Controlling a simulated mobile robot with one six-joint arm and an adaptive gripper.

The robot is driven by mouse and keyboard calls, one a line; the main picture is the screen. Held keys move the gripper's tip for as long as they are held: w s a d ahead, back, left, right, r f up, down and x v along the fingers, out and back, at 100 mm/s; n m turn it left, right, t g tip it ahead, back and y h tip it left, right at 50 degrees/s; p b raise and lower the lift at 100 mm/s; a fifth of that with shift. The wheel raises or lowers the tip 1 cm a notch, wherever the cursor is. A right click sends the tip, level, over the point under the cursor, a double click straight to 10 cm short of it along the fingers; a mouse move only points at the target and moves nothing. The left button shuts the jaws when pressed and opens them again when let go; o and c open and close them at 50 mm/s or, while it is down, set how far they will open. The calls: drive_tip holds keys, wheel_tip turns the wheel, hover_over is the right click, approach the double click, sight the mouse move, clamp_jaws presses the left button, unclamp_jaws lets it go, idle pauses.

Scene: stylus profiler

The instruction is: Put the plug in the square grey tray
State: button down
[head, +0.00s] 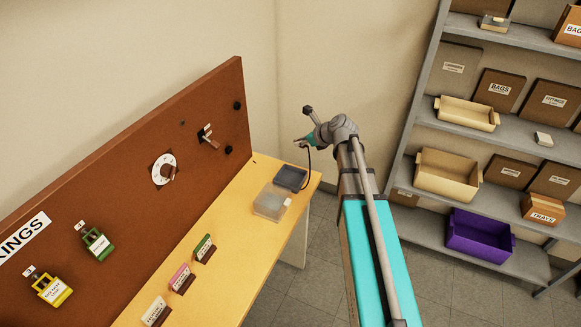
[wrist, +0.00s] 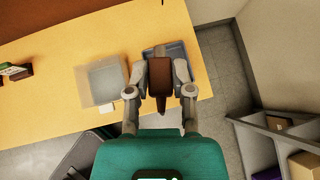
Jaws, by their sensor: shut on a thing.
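My gripper (wrist: 160,72) is shut on the plug (wrist: 160,77), a brown, block-like piece with a narrower end, held between the two fingers. In the head view my gripper (head: 300,143) is in the air above the far end of the table; the plug is too small to make out there. The square grey tray (head: 291,178) lies on the table below, near its far right corner. In the wrist view the tray (wrist: 180,50) is partly hidden behind the plug and the fingers. Its visible inside looks empty.
A clear box (head: 270,204) with a white tab stands right beside the tray. The brown board (head: 130,150) bearing a dial and locks rises along the table's back. Small signs (head: 204,248) stand on the table (head: 232,215). Shelves (head: 470,130) are at the right.

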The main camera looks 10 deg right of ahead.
drive_tip(key=w+a+f+n+g+b, duration=0.1)
drive_tip(key=w+f+b, duration=0.1)
drive_tip(key=f+b, duration=0.2)
drive_tip(key=w+a+f+n+g+b, duration=0.1)
drive_tip(key=w+f+g+b, duration=0.1)
drive_tip(key=f+b, duration=0.3)
wheel_tip(320, 180, down, 4)
drive_tip(key=shift+w+f+n, duration=0.1)
drive_tip(key=shift+w+n, duration=0.2)
drive_tip(key=shift+w, duration=0.3)
drive_tip(key=shift+a, duration=0.1)
wheel_tip(320, 180, down, 7)
drive_tip(key=b, duration=0.7)
drive_tip(key=shift+s+f, duration=0.1)
drive_tip(key=shift+c, duration=2.1)
unclamp_jaws()
